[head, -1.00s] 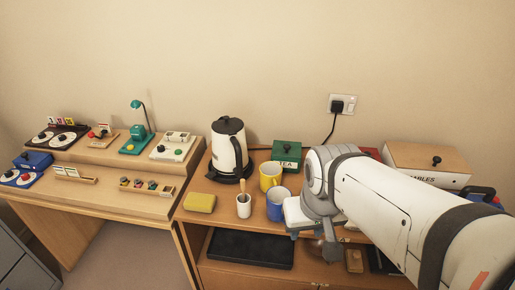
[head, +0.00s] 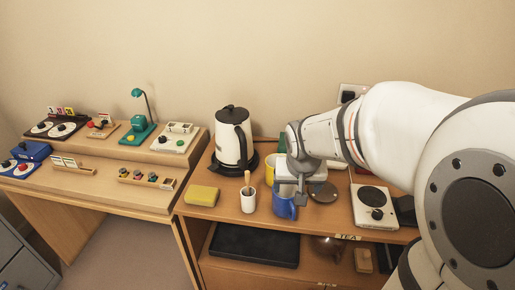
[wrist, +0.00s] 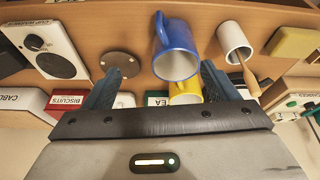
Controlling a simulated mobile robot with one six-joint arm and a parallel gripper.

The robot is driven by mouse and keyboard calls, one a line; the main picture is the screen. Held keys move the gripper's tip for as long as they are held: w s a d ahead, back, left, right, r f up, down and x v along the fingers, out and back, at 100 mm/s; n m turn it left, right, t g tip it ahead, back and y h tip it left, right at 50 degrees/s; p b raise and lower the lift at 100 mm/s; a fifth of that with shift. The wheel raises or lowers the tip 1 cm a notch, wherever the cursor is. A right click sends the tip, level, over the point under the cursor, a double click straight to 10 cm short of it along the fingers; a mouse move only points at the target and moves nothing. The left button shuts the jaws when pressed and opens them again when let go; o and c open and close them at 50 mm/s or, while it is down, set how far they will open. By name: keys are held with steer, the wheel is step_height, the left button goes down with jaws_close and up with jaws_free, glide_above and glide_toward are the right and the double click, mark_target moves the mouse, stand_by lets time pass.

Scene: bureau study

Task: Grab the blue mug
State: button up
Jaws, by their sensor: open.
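The blue mug (head: 282,207) stands upright on the wooden cabinet top near its front edge, partly hidden behind my gripper (head: 297,194) in the head view. In the wrist view the blue mug (wrist: 177,52) lies just beyond the space between the two fingers of my gripper (wrist: 161,70), nearer the right finger. Its handle points to the upper left there. My gripper is open with nothing between its fingers. I cannot tell whether a finger touches the mug.
A yellow mug (head: 269,170) stands close behind the blue mug, partly hidden. A white cup with a wooden stick (head: 248,204) stands to its left. A kettle (head: 228,145) is behind. A round disc (head: 323,193) and a white cup warmer (head: 374,206) lie to the right.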

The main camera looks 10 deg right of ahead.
mark_target(285, 193)
steer(key=shift+o, duration=1.3)
steer(key=w+f+b, duration=0.1)
steer(key=w+f, duration=0.3)
steer(key=shift+w+a+m, duration=0.3)
steer(key=shift+m, duration=0.1)
steer(key=shift+t, duration=0.3)
steer(key=x, duration=0.7)
steer(key=shift+w+a+f, duration=0.25)
steer(key=shift+a, duration=0.1)
steer(key=c, duration=1.2)
steer(key=shift+c, duration=0.2)
